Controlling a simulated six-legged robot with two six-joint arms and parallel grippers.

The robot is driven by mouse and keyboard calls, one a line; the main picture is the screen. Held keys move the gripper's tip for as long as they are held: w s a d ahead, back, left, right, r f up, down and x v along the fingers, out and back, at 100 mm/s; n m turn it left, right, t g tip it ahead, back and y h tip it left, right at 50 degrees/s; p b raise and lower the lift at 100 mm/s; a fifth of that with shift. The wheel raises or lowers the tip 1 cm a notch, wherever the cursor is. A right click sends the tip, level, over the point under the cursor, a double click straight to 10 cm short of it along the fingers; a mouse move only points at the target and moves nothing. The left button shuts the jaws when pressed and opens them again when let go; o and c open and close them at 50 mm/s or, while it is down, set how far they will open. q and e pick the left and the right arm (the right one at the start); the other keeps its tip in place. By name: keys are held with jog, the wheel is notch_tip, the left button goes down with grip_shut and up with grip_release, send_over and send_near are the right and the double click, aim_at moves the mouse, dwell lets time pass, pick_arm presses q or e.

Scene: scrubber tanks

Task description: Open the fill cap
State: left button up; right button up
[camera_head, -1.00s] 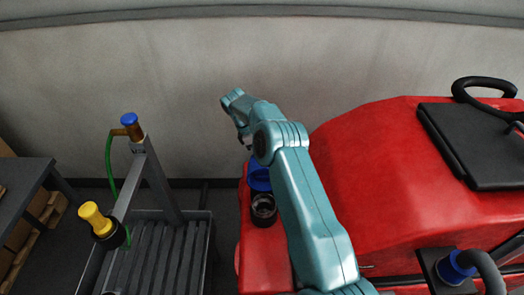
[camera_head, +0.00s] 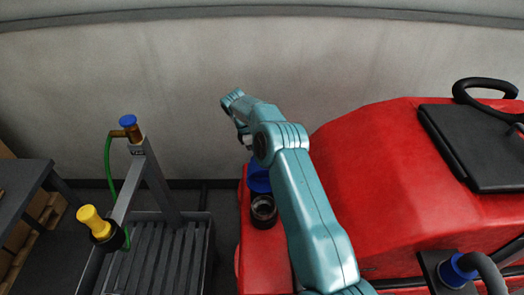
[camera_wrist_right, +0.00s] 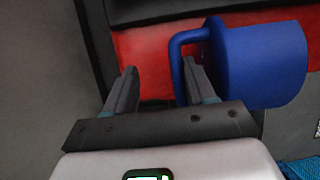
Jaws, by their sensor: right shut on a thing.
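The blue fill cap (camera_head: 259,181) stands swung up behind the open dark filler neck (camera_head: 263,211) on the red machine's left end. My right arm crosses the machine and partly hides the cap; its fingertips are hidden in the head view. In the right wrist view, the cap (camera_wrist_right: 262,62) is a blue cylinder with a bent bar handle (camera_wrist_right: 178,72). My right gripper (camera_wrist_right: 160,80) has this handle between its fingers, against the right finger, with a visible gap toward the left finger. My left gripper is not in view.
The red machine body (camera_head: 365,175) fills the right side, with a black lid (camera_head: 475,145) and a blue-collared hose (camera_head: 460,268). A grey stand (camera_head: 165,250) with a yellow-topped fitting (camera_head: 92,218) and green hose stands left. A pale wall (camera_head: 120,70) is behind.

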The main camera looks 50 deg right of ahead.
jog(key=shift+f, duration=0.3)
jog(key=p+v, duration=0.5)
jog(key=v, duration=0.7)
jog(key=shift+r, duration=0.3)
jog(key=shift+f, duration=0.1)
jog(key=shift+a, duration=0.1)
jog(key=shift+s, duration=0.1)
